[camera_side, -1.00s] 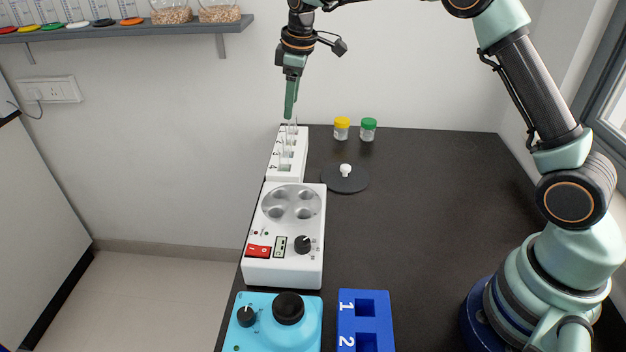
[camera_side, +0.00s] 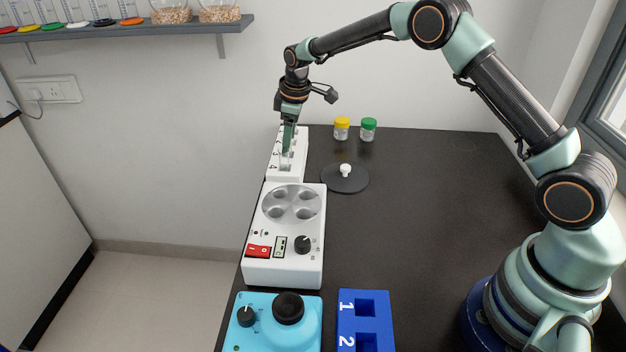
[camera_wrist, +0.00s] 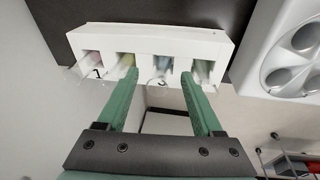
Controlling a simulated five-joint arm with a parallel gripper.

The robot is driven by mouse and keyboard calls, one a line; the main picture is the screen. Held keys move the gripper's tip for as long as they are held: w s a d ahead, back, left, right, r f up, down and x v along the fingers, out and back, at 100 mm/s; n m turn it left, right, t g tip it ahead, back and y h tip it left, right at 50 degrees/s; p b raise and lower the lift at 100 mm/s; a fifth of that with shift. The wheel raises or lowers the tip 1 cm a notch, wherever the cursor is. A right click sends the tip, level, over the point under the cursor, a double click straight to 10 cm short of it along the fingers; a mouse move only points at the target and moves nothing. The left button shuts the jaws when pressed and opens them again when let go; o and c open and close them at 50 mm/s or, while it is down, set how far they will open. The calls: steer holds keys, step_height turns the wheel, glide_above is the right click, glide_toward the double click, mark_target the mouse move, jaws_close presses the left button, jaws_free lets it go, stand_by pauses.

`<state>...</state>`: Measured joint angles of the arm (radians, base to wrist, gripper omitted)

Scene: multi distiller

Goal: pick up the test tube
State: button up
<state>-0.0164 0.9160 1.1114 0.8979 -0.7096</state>
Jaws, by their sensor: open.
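The white rack (camera_side: 298,171) stands at the far left edge of the black table. In the wrist view the rack (camera_wrist: 150,40) holds several clear test tubes in a row: one with pink (camera_wrist: 92,60), one with yellow (camera_wrist: 125,62), one with bluish (camera_wrist: 161,69) and one with green (camera_wrist: 203,70) contents. My gripper (camera_side: 287,148) is down at the rack. In the wrist view my gripper (camera_wrist: 160,76) is open, its green fingers apart on either side of the bluish tube. I cannot tell whether a finger touches a tube.
A white device (camera_side: 284,262) with round wells stands in front of the rack. A black disc (camera_side: 352,186) with a white knob lies to its right. Yellow-capped (camera_side: 342,128) and green-capped (camera_side: 368,130) jars stand behind. The middle of the table is clear.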

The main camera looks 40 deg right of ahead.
jaws_close()
steer(key=shift+w+d+r, duration=0.15)
steer(key=shift+w+r, duration=0.05)
stand_by(1.1)
